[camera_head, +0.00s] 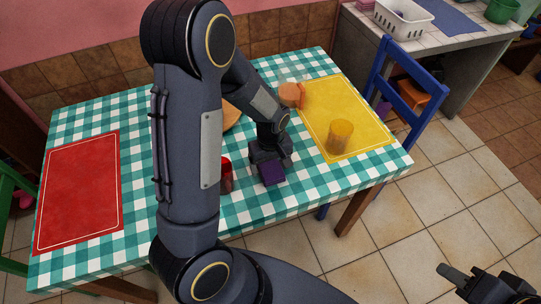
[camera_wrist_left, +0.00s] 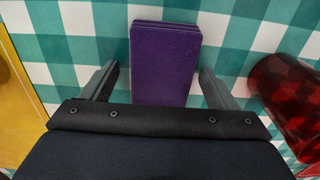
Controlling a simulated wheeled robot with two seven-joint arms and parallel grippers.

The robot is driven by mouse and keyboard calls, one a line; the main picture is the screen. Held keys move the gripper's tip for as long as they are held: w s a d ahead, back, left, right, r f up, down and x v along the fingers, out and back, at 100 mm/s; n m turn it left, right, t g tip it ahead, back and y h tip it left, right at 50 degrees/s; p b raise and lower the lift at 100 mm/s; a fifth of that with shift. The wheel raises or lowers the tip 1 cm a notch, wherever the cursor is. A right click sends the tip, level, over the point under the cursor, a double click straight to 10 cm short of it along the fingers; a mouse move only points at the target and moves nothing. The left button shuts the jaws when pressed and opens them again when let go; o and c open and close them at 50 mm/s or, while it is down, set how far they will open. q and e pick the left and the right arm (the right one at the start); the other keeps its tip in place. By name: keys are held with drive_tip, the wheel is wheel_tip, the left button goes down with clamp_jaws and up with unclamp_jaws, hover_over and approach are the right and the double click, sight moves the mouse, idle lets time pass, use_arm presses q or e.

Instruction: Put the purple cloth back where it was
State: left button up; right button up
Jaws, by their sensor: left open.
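The purple cloth (camera_head: 272,174) is a folded, layered rectangle on the checkered table, near its front edge. In the left wrist view the cloth (camera_wrist_left: 165,50) lies between the two spread fingers of my left gripper (camera_wrist_left: 160,84), with a gap on each side. In the head view my left gripper (camera_head: 270,157) is directly at the cloth, and its fingers are mostly hidden. My right gripper (camera_head: 485,280) is at the lower right over the floor, away from the table, partly cut off; its opening is unclear.
A red glass (camera_head: 226,178) stands close left of my left gripper. A yellow placemat (camera_head: 362,110) carries a yellow glass (camera_head: 340,138); an orange cup (camera_head: 291,95) is by its left edge. A red placemat (camera_head: 80,190) lies bare at left. A blue chair (camera_head: 408,90) stands at right.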

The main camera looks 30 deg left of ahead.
sight(271, 166)
use_arm(q)
wheel_tip(271, 166, up, 12)
drive_tip(key=s+d+r+m+t+h, duration=0.1)
drive_tip(key=s+r+m, duration=0.3)
drive_tip(key=s, duration=0.4)
drive_tip(key=s+d+r+m+t+h, duration=0.2)
drive_tip(key=s+r+m+t, duration=0.2)
drive_tip(key=s, duration=0.4)
drive_tip(key=shift+s+d+r+t+h+p, duration=0.3)
drive_tip(key=shift+r+h+p, duration=0.15)
drive_tip(key=shift+r, duration=0.3)
